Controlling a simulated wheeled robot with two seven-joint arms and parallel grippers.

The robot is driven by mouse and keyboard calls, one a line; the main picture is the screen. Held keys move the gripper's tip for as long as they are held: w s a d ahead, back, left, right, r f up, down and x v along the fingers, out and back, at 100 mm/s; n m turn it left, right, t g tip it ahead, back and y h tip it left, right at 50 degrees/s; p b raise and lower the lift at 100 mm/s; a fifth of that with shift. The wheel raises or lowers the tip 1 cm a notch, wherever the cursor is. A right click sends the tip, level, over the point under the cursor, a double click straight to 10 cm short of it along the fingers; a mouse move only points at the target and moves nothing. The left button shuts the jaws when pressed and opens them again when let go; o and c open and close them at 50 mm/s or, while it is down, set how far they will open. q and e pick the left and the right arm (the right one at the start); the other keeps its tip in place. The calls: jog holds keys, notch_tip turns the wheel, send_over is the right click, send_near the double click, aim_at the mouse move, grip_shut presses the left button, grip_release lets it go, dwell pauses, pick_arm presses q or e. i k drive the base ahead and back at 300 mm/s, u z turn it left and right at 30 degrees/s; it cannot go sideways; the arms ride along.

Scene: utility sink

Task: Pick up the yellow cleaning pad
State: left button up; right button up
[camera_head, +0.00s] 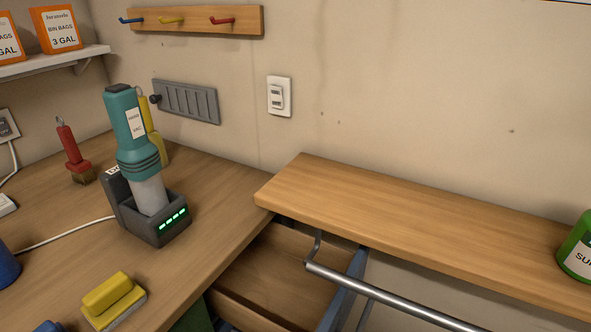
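The yellow cleaning pad (113,299) lies on the wooden counter at the lower left of the head view. It has a raised yellow grip on top and a paler layer underneath. Nothing touches it from above. Neither of my grippers shows in this view.
A teal hand vacuum (131,135) stands in a dark charging dock (160,222) behind the pad. A blue object (6,266) is at the left edge. A red-handled brush (73,152) stands farther back. An open drawer (285,270) and metal rail (390,299) lie to the right.

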aim_at(112, 302)
jog(key=k, duration=0.5)
jog(key=u, duration=1.2)
jog(key=i, duration=0.4)
jog(key=z, duration=0.2)
